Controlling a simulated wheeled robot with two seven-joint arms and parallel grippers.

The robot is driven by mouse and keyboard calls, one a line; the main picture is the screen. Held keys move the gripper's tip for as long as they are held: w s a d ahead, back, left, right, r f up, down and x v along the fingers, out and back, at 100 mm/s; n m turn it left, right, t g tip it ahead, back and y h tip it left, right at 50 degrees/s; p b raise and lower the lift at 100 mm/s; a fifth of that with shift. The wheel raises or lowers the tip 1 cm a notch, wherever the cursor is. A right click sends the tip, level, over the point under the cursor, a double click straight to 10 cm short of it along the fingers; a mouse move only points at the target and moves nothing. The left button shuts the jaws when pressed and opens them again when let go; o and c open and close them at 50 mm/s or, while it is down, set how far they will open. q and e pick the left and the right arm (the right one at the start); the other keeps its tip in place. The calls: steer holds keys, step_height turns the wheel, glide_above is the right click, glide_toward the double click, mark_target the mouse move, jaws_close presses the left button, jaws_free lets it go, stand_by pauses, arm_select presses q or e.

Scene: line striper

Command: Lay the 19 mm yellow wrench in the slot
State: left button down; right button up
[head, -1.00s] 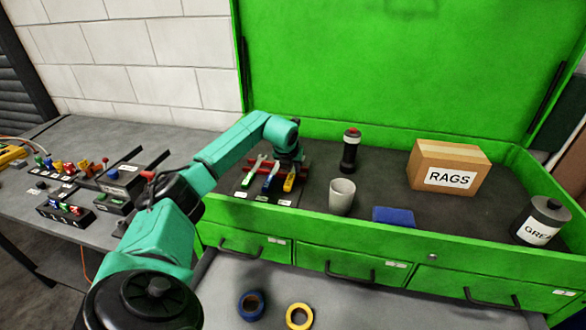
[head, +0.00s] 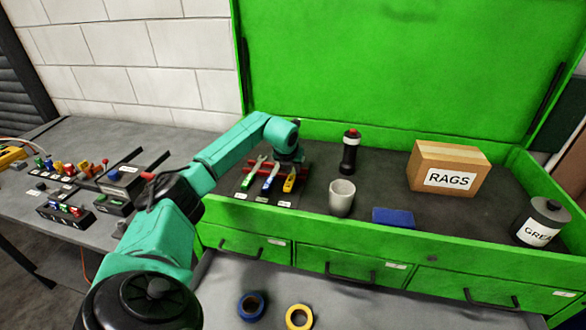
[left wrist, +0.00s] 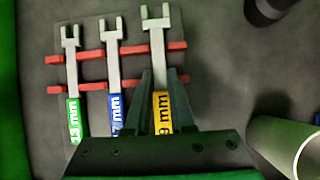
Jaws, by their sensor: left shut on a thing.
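The yellow-labelled 19 mm wrench (left wrist: 158,60) has its open jaw pointing up in the left wrist view. It lines up over the right part of the two red slotted rails (left wrist: 134,53), beside the blue wrench (left wrist: 114,65) and the green wrench (left wrist: 71,65). I cannot tell whether it rests in a slot or is just above it. My left gripper (left wrist: 162,85) is shut on the wrench near its yellow label. In the head view, the yellow handle (head: 289,183) shows below my left gripper (head: 290,162). My right gripper is not in view.
A grey cup (head: 342,198) stands just right of the rack, with a blue block (head: 394,217) beyond it. A RAGS box (head: 449,168) and a grease can (head: 541,222) are farther right. The green chest's front edge (head: 390,241) runs before them.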

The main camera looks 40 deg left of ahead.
arm_select(q)
steer(key=shift+f+b, duration=0.45)
steer(key=shift+f, duration=0.1)
stand_by(0.4)
steer(key=shift+s+f, duration=0.1)
steer(key=shift+f, duration=0.05)
steer(key=shift+d, duration=0.1)
steer(key=shift+f, duration=0.15)
stand_by(0.5)
steer(key=shift+r+p, duration=0.45)
steer(key=shift+p, duration=0.1)
steer(key=shift+r, duration=0.3)
steer(key=shift+c, duration=1.8)
jaws_free()
steer(key=shift+r, duration=0.1)
